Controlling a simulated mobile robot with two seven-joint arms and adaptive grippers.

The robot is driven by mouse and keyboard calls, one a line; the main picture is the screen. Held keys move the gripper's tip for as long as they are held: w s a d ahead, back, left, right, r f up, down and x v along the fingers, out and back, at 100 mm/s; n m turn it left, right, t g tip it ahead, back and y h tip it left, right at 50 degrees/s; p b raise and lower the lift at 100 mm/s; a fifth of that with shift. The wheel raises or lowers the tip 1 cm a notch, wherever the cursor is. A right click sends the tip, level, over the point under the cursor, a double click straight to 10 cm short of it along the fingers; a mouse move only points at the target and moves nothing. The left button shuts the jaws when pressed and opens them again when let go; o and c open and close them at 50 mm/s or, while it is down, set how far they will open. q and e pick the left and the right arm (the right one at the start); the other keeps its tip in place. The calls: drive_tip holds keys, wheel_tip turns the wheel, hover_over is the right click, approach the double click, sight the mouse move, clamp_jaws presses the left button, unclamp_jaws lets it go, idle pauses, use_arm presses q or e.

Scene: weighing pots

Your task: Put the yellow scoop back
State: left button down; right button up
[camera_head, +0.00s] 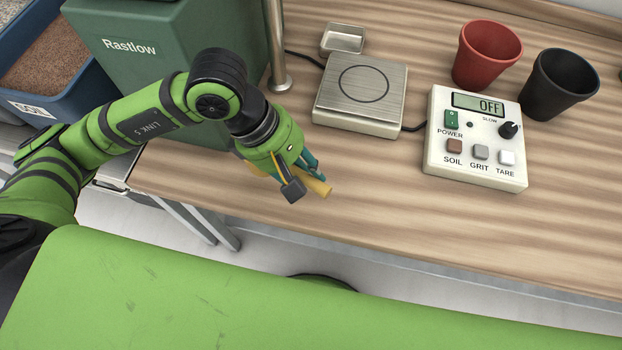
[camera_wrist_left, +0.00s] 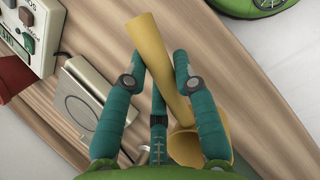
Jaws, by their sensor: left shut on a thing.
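My left gripper (camera_head: 304,172) is near the front edge of the wooden table, in front of the steel scale. It is shut on the yellow scoop (camera_head: 318,187), whose handle end pokes out past the fingers while the rest is largely hidden behind the gripper. In the left wrist view the scoop's handle (camera_wrist_left: 157,52) runs between the teal fingers of the gripper (camera_wrist_left: 165,75), and its round bowl (camera_wrist_left: 186,148) lies near the palm, partly covered by a finger. My right gripper does not show.
The steel scale (camera_head: 360,118) and a control box (camera_head: 476,168) reading OFF stand on the table. A red pot (camera_head: 487,62) and a black pot (camera_head: 556,88) stand behind. A green Rastlow machine (camera_head: 165,75) and blue soil bin (camera_head: 85,105) are at left. The front right tabletop is clear.

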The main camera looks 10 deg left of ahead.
use_arm(q)
drive_tip(key=w, duration=0.1)
drive_tip(key=f, duration=0.1)
drive_tip(key=w, duration=0.1)
drive_tip(key=shift+w+d+f, duration=0.25)
drive_tip(key=shift+w+d, duration=0.05)
drive_tip(key=shift+w, duration=0.05)
wheel_tip(320, 180, down, 3)
drive_tip(key=shift+f+p, duration=0.1)
drive_tip(key=shift+p, duration=0.45)
drive_tip(key=shift+f, duration=0.4)
drive_tip(key=shift+f, duration=0.1)
drive_tip(key=c, duration=1)
unclamp_jaws()
